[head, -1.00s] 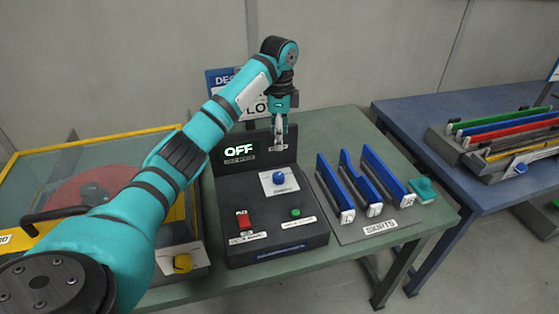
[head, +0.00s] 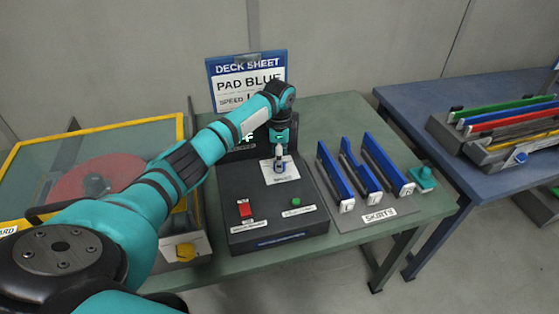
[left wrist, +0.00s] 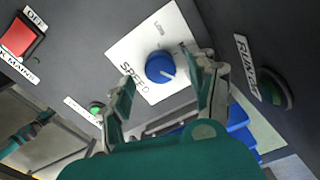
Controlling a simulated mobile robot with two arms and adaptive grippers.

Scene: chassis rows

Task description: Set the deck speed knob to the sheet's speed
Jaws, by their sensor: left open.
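The blue speed knob (left wrist: 160,67) sits on a white plate (left wrist: 122,48) marked SPEED in the left wrist view; its white pointer line faces the lower right of that picture. In the head view the knob is mostly hidden by my left gripper (head: 280,168), which points down over the plate. My left gripper (left wrist: 165,100) is open, with its fingers either side of the knob in the wrist picture; I cannot tell whether they touch it. The deck sheet (head: 246,80) reads PAD BLUE, and its speed word is mostly hidden by my arm. My right gripper is not in view.
The black control box (head: 265,227) has a red switch (head: 245,208) and a green button (head: 296,202). Blue skirts (head: 370,165) stand in a rack to its right. A yellow-framed case (head: 105,140) is on the left. A blue table (head: 500,180) stands farther right.

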